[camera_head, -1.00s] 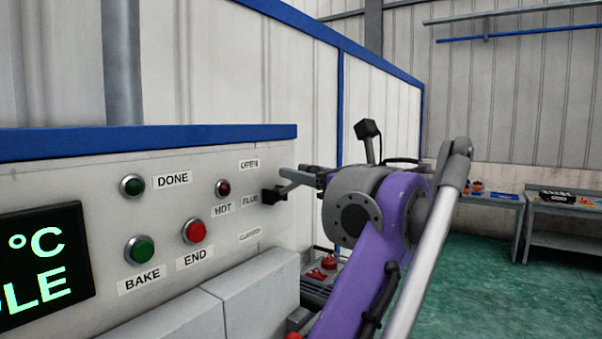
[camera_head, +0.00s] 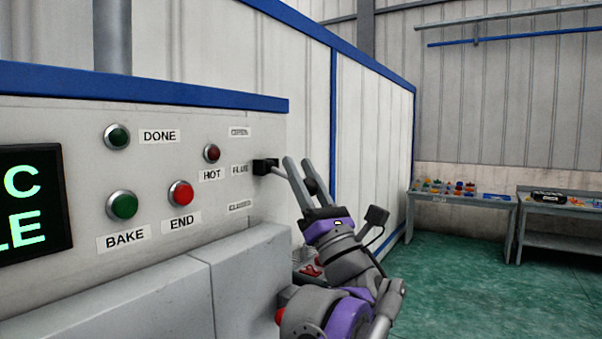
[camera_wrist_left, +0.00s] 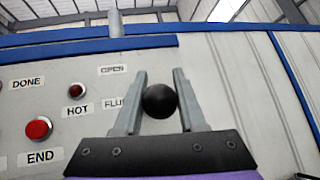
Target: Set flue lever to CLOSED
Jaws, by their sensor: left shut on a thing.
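The flue lever is a light rod (camera_head: 280,170) on a black base (camera_head: 265,166), ending in a black ball knob (camera_head: 311,186). It sticks out from the panel's right end beside the FLUE label, between the OPEN label (camera_head: 240,132) above and the CLOSED label (camera_head: 240,206) below. The rod slopes slightly down to the right in the head view. My left gripper (camera_head: 297,162) points upward and is shut on the knob. In the left wrist view the knob (camera_wrist_left: 159,101) sits between the two fingers. My right gripper is not in view.
The panel also bears the HOT light (camera_head: 212,153), the END button (camera_head: 181,194) and the BAKE button (camera_head: 122,205). A grey ledge (camera_head: 160,295) juts out below the panel. Tables with small parts (camera_head: 460,195) stand far right; green floor lies between.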

